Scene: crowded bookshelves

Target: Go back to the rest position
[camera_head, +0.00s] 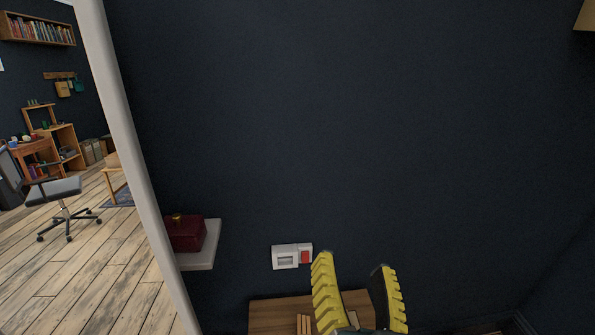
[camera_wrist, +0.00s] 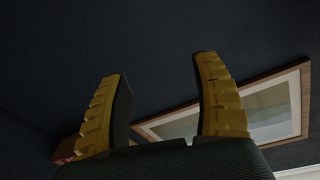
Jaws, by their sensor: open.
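My gripper (camera_head: 358,290) shows at the bottom of the head view, with two yellow ribbed fingers spread apart and pointing up. In the wrist view my gripper (camera_wrist: 165,90) also has its fingers apart. The arm below the fingers is mostly out of the head view.
A wooden surface (camera_head: 275,318) lies low behind my gripper. A white and red wall fitting (camera_head: 287,256) is left of the fingers. A dark red box (camera_head: 187,234) sits on a pale ledge (camera_head: 205,258). A framed picture (camera_wrist: 270,108) shows in the wrist view. The dark wall area above is clear.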

